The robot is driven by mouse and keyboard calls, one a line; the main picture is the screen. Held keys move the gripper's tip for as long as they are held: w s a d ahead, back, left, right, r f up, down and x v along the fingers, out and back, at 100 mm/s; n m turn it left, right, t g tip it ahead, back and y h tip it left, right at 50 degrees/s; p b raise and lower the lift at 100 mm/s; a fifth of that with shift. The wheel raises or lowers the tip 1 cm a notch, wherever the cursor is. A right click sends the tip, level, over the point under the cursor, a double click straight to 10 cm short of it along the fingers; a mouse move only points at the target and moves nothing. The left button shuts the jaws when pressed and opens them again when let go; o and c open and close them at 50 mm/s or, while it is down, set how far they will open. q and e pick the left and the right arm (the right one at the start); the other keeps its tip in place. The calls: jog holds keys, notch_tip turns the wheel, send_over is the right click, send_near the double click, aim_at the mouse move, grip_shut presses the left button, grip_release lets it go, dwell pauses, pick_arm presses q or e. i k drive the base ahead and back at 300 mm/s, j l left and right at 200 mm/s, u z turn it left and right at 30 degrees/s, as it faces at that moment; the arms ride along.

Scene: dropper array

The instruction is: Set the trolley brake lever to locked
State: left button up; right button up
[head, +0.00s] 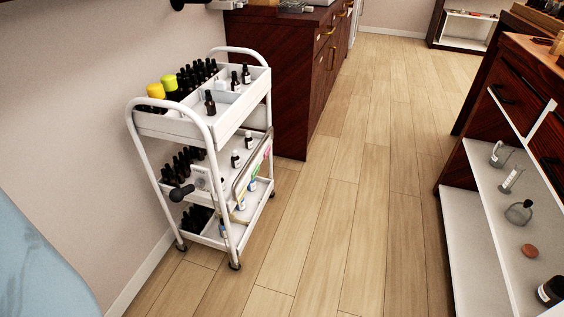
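The white trolley (222,124) stands on the wood floor against the left wall, with three tiers of dark bottles. A black-knobbed lever (181,193) sticks out to the left at the trolley's near end, at about the height of the lower tiers. It appears to join a pale plate (200,179) there and looks like the brake lever. Any lock markings are too small to read, so I cannot tell its setting. Neither of my grippers shows in the head view.
A dark red cabinet (288,75) stands just behind the trolley. The wood floor (350,200) to its right is clear. White shelves (495,215) with glassware and a dark bottle line the right side. A pale blue shape (35,270) fills the lower left corner.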

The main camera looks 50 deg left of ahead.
aim_at(176, 195)
jog(key=u, duration=2.1)
